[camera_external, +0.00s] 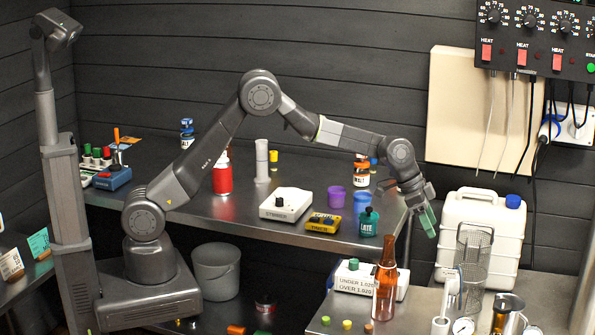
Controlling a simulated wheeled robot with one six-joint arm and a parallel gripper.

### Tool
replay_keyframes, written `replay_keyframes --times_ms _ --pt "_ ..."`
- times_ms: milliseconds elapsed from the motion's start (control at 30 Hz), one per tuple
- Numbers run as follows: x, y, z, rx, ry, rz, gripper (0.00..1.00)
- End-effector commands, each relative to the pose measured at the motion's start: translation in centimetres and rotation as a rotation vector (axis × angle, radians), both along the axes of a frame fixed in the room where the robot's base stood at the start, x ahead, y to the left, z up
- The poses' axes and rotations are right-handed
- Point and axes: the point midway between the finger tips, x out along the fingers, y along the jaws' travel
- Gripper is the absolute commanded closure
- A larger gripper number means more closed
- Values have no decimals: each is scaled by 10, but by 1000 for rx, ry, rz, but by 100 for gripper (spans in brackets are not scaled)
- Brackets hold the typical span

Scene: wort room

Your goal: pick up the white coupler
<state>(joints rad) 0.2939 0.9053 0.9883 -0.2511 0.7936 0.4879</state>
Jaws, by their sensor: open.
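My gripper (427,221), with green finger pads, is at the end of the arm, right of the steel table's right end. It points down over the lower bench and is open, with nothing seen between its fingers. I cannot tell for sure which thing is the white coupler. A tall white cylinder (262,161) stands upright on the steel table (230,205), well left of my gripper. Small white pieces (441,325) also show at the front of the lower bench, below my gripper; their shape is too small to tell.
A brown bottle (385,285) stands below my gripper, beside a white labelled box (352,279). A white jerrycan (477,235) and a wire basket (472,258) stand to the right. A teal bottle (368,222) is near the table's front edge.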

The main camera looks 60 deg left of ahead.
Motion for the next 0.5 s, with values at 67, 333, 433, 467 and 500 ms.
replay_keyframes --times_ms 67,333,433,467,500 --pt "-9 -34 -5 -2 -12 -73 38" --pt "-13 -67 -20 -3 -22 -141 38" --pt "-8 -72 -36 -3 -21 -139 38" --pt "-5 -74 -40 -3 -21 -139 38" --pt "-3 -76 -46 -3 -21 -139 38"
